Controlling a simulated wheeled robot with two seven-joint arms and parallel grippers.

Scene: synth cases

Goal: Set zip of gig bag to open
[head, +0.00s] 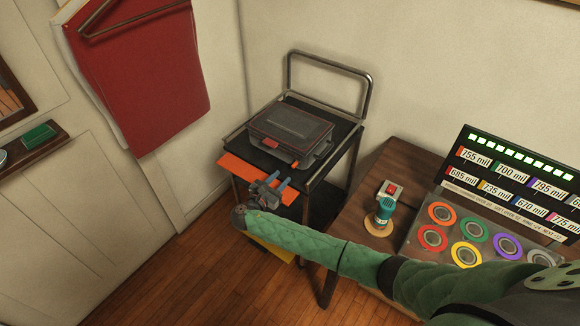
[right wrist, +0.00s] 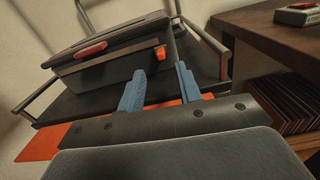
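The gig bag (head: 292,122) is a dark grey case with a red line around its lid, lying closed on the top of a cart. A red patch (head: 271,143) sits on its front edge; it also shows in the right wrist view (right wrist: 88,50). A small orange tab (right wrist: 160,53), seemingly the zip pull, is at the near corner; it shows in the head view (head: 295,164). My right gripper (head: 277,181) is open and empty in front of the cart, its blue fingers pointing toward the bag. In the right wrist view the tab lies beyond the fingers (right wrist: 159,74), apparently untouched. My left gripper is not in view.
The black cart top (head: 322,162) has metal rails and an orange panel (head: 240,172) at its front. A brown table (head: 398,160) stands to the right with a red switch box (head: 390,190), a green-topped object (head: 384,210) and a display with colored rings. A red hanging cloth (head: 145,80) is on the left.

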